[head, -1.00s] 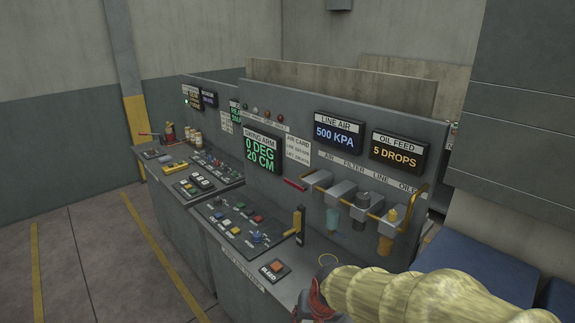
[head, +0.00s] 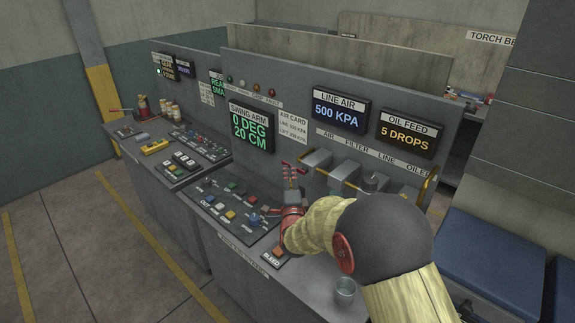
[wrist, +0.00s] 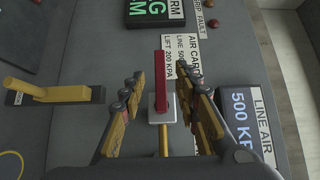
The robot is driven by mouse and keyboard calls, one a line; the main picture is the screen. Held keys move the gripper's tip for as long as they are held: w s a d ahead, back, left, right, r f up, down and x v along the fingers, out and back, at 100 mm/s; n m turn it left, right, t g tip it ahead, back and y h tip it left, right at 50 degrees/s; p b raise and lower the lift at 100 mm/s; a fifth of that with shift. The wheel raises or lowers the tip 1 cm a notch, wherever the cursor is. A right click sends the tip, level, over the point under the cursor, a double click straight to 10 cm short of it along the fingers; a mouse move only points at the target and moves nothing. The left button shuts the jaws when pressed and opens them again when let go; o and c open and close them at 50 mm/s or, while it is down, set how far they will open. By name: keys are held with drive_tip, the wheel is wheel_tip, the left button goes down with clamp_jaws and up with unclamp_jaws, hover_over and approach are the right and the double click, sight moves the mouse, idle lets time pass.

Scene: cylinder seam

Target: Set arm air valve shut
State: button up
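The air valve has a red lever (wrist: 160,80) on a pale block, with a yellow pipe (wrist: 163,140) running down from it in the wrist view. The lever stands lengthwise in that picture, beside the air card (wrist: 181,62). My gripper (wrist: 167,82) is open, with its yellow-and-dark fingers on either side of the lever in the picture. I cannot tell whether they touch it or how deep it sits between them. In the head view my gripper (head: 292,176) is at the panel below the air card (head: 292,129), and the valve is largely hidden there.
A yellow handle (wrist: 50,92) is left of my fingers in the wrist view. The line air display (wrist: 240,112) reads 500 kPa and is close on the right. The desk controls (head: 235,200) and an orange bleed button (head: 279,251) lie below my arm. A cup (head: 345,289) stands on the desk.

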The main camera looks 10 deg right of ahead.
sight(288, 165)
drive_tip(key=w, duration=0.5)
drive_tip(key=w+d, duration=0.1)
drive_tip(key=w, duration=0.1)
drive_tip(key=shift+w, duration=0.15)
drive_tip(key=c, duration=0.3)
drive_tip(key=c, duration=0.4)
clamp_jaws()
